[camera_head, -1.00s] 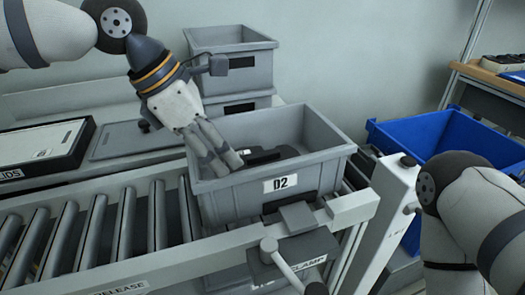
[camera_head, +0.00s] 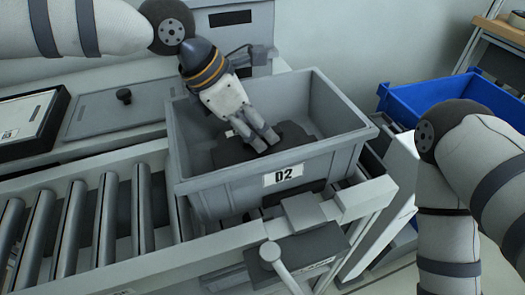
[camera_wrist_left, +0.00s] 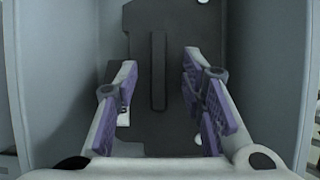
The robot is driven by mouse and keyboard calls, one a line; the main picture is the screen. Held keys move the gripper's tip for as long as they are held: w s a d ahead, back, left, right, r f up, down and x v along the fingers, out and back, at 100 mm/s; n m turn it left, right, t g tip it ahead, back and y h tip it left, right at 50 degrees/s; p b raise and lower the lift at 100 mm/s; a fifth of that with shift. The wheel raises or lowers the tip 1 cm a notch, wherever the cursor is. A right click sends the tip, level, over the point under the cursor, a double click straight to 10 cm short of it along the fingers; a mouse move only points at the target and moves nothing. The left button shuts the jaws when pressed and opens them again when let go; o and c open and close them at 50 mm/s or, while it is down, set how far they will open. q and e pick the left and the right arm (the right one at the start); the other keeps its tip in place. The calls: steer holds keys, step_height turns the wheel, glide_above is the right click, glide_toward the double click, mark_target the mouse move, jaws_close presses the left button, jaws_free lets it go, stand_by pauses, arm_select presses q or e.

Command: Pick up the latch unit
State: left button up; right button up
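A dark flat part, which I take to be the latch unit (camera_head: 236,152), lies in the grey bin marked D2 (camera_head: 325,160). It also shows in the left wrist view (camera_wrist_left: 158,120), with a raised dark bar along its middle. My left gripper (camera_head: 265,142) points down into the bin, above the part. In the left wrist view its fingers (camera_wrist_left: 160,88) with purple pads are apart, one on each side of the bar, with nothing held between them. Whether they touch the part I cannot tell. The fingers hide some of the part in the head view. My right gripper is out of view.
The bin's walls (camera_wrist_left: 265,70) stand close around my left gripper. The bin is on a roller conveyor (camera_head: 105,225) with a clamp lever (camera_head: 272,255) in front.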

arm_select(q)
steer(key=shift+w+d+f, duration=0.1)
steer(key=shift+f, duration=0.15)
jaws_close()
steer(key=shift+r, duration=0.1)
